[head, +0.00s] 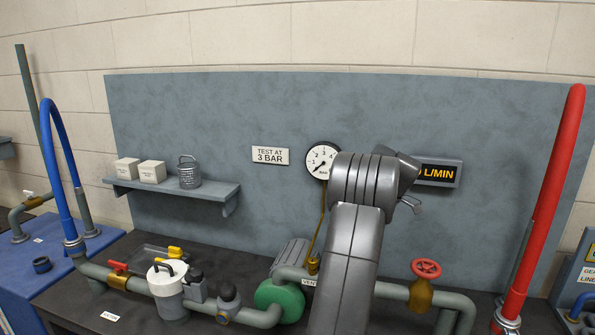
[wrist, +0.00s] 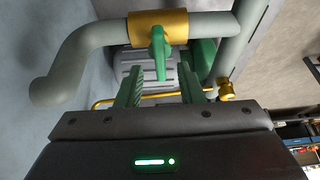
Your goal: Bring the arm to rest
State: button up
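A brass valve body (wrist: 172,26) on a grey pipe, with a green handle (wrist: 157,54), lies beyond the fingertips. The handle appears just ahead of the gap; I cannot tell the exact distance or whether anything touches. In the head view my arm rises from the bottom middle and bends in front of the grey back panel (head: 240,105). The gripper's fingers are hidden there behind the arm.
A dial gauge (head: 322,160) and a L/MIN display (head: 438,172) are on the panel near my arm. A red valve wheel (head: 426,268), a green-ended motor (head: 279,299) and a white-lidded canister (head: 167,281) stand below. A red hose (head: 548,200) rises right; a shelf (head: 180,190) is left.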

jog(key=x, duration=0.3)
jog(key=shift+m, duration=0.6)
jog(key=shift+s+m+t, duration=0.15)
jog(key=shift+m+t, duration=0.45)
jog(key=shift+m, duration=0.3)
jog(key=shift+a+r+m+t+h, duration=0.1)
jog(key=shift+m+t+h, duration=0.3)
jog(key=shift+m, duration=0.85)
jog(key=shift+m+t+h, duration=0.3)
jog(key=shift+m+h, duration=0.2)
jog(key=shift+m, duration=0.75)
